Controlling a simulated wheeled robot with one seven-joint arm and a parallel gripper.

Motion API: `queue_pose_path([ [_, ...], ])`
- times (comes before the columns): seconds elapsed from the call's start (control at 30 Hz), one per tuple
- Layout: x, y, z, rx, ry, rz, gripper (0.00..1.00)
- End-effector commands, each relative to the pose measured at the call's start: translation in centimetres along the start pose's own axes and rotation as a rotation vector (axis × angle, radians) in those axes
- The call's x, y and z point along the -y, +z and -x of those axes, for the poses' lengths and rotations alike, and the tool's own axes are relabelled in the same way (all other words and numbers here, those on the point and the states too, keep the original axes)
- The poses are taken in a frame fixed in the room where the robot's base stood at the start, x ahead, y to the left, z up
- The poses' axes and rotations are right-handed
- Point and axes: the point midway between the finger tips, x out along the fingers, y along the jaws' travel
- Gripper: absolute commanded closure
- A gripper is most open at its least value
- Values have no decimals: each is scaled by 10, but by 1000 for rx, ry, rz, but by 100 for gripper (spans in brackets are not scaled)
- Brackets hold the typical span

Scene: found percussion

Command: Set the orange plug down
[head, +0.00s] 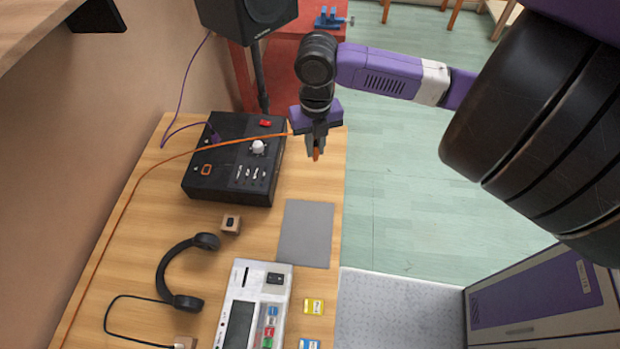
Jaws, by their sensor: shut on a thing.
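My gripper (316,150) is shut on the orange plug (316,154), whose tip shows between the fingers. It is over the right edge of the wooden table, to the right of a black box. An orange cable (180,158) runs from near my gripper leftward across the black box and down along the table's left side. The black box (225,185) has a white knob, a red switch, several small sliders and an orange-ringed socket (206,170). A purple plug (214,136) sits at its upper left. Most of the orange plug is hidden by the fingers.
A grey mat (305,234) lies bare below my gripper. Headphones (180,270), a small wooden block (231,224), a white device (253,305) and yellow and blue cards (313,306) are nearer. A speaker (248,18) stands at the back. Open floor lies right of the table.

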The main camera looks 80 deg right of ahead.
Motion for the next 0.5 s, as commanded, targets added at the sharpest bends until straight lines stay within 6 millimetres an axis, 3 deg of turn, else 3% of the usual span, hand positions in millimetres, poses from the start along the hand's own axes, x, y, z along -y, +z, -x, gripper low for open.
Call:
queue_pose_path([
  [0.3,0,0,-74,-3,1,-5,100],
  [0.5,0,0,-96,0,0,-2,100],
])
